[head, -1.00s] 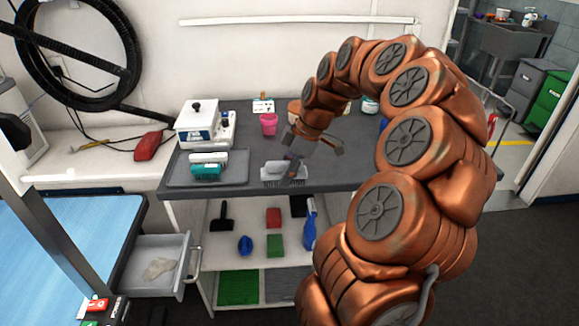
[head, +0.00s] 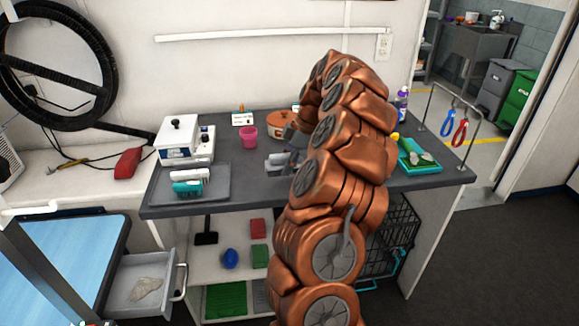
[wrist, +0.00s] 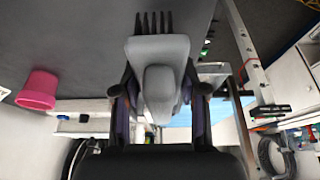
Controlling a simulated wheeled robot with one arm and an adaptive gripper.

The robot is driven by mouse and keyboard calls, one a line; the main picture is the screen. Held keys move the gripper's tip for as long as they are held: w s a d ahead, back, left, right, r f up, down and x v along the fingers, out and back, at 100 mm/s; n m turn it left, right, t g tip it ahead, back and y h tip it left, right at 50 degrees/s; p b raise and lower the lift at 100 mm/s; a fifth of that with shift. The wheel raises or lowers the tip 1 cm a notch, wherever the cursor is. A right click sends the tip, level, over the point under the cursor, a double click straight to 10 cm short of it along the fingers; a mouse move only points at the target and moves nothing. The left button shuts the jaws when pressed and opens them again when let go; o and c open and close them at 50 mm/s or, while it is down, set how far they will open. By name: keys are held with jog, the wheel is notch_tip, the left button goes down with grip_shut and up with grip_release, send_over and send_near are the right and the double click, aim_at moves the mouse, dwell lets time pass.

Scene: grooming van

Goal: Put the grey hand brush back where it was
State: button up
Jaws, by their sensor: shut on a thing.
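The grey hand brush (wrist: 165,52) is held between the two fingers of my gripper (wrist: 160,92) in the wrist view, with its dark bristles pointing to the top of the picture. In the head view the brush (head: 276,161) shows as a small grey shape over the dark counter, right of the grey tray (head: 217,194). My gripper (head: 289,156) is shut on it there, partly hidden by my arm. I cannot tell how far the brush is above the counter.
A teal brush (head: 187,188) lies on the tray. A white machine (head: 180,142), a pink cup (head: 248,137) and a copper pot (head: 282,119) stand behind. A green tray (head: 419,163) is at the counter's right. An open drawer (head: 136,283) juts out below left.

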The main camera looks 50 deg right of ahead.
jog(key=shift+w+d+f, duration=0.1)
jog(key=shift+w+d, duration=0.15)
jog(key=shift+d, duration=0.4)
jog(key=shift+w+d, duration=0.25)
jog(key=shift+d, duration=0.4)
jog(key=shift+f+p, duration=0.9)
jog(key=shift+f, duration=0.85)
jog(key=shift+f, duration=0.2)
jog(key=o, duration=1.2)
jog(key=shift+r, duration=0.2)
jog(key=b+v, duration=0.2)
jog(key=v, duration=1)
jog(key=shift+b, duration=0.3)
